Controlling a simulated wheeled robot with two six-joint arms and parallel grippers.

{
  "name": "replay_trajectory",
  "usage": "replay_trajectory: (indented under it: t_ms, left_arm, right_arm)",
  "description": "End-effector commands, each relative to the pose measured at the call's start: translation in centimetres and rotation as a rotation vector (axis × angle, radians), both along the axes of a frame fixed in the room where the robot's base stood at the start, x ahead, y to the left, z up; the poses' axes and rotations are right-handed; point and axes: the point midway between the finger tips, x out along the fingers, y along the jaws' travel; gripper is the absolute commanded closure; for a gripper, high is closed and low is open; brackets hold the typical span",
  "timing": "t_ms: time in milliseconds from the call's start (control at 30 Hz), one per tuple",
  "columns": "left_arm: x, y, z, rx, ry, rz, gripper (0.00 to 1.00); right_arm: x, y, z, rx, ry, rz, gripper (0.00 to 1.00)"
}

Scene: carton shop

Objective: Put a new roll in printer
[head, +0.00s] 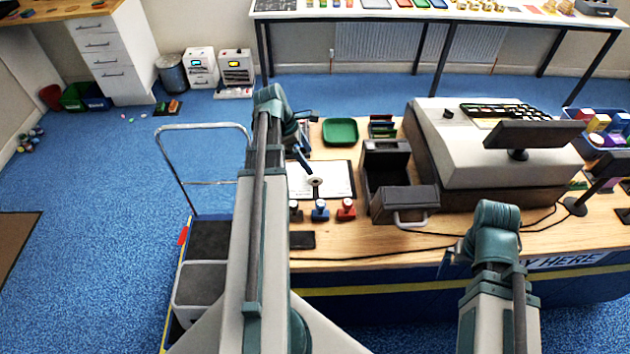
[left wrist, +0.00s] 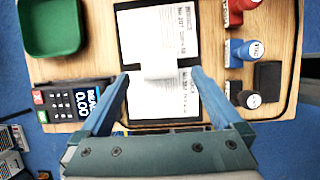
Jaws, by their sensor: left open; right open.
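A cash register (head: 455,150) with a screen (head: 535,134) stands right of the printer. Stamps (head: 346,208) stand in front of the clipboard. A green tray (head: 340,131) sits behind it, and a card terminal (left wrist: 70,103) is beside it. Cables cross the counter's front right.

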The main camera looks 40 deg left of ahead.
Motion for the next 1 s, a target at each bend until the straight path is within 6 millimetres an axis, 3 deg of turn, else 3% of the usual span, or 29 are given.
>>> replay_trajectory:
  t_ms: [33,100,467,900,1000]
  left_arm:
    - [0.2,-0.3,-1.4,0.001,-0.001,-0.002,0.00]
    - [0.4,-0.5,-2.2,0.001,-0.001,-0.002,0.00]
    - [0.7,-0.8,-2.8,0.001,-0.001,0.000,0.00]
    - [1.6,-1.5,-7.5,0.001,-0.001,-0.002,0.00]
    - [1.7,-1.6,-7.8,0.000,0.000,-0.001,0.00]
  right_arm:
    - [0.0,0.0,-1.4,0.000,0.000,0.000,0.00]
    - [0.0,0.0,-2.2,0.000,0.000,0.000,0.00]
    - [0.0,0.0,-2.8,0.000,0.000,-0.001,0.00]
    - [0.0,0.0,-7.5,0.000,0.000,-0.002,0.00]
    - [0.0,0.0,-7.8,0.000,0.000,-0.002,0.00]
